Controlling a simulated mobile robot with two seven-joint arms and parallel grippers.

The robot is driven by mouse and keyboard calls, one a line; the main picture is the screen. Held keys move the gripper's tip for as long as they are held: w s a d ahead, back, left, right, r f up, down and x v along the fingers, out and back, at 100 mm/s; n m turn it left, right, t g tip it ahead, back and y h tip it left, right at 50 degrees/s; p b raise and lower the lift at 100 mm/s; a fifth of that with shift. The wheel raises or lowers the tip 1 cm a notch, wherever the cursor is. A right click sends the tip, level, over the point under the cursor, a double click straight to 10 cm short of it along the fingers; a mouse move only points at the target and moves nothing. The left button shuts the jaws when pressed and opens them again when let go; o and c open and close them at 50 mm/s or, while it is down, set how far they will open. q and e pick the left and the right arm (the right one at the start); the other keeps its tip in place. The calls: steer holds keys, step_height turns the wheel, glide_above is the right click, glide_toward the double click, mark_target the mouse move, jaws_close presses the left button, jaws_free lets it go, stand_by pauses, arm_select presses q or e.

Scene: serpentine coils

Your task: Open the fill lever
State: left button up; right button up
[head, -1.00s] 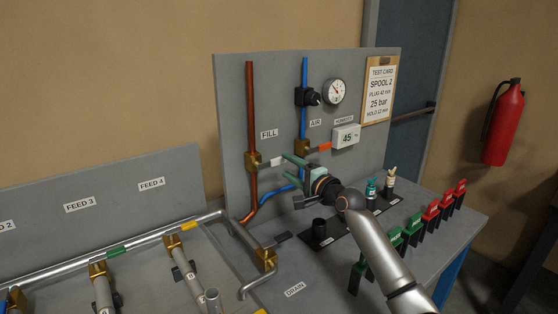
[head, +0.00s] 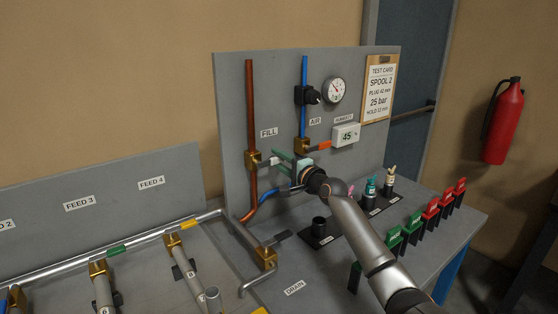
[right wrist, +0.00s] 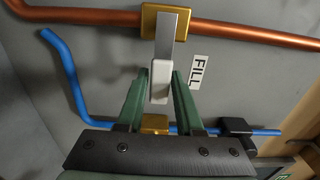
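The fill lever (head: 270,161) has a white handle and sticks out to the right from the brass valve (head: 252,159) on the copper pipe, beside the FILL label. In the right wrist view its white handle (right wrist: 160,82) hangs from a flat metal arm below the brass valve (right wrist: 165,22). My right gripper (head: 278,159) has green fingers. In the right wrist view (right wrist: 161,78) they are apart, one on each side of the handle's end, with visible gaps. My left gripper is out of view.
The air valve's orange lever (head: 325,145) is to the right, near the blue pipe (head: 304,75). A gauge (head: 334,91) and humidity display (head: 346,136) are on the panel. Plugs (head: 371,187) and green and red clips (head: 431,209) stand on the bench.

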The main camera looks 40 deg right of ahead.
jaws_close()
stand_by(1.0)
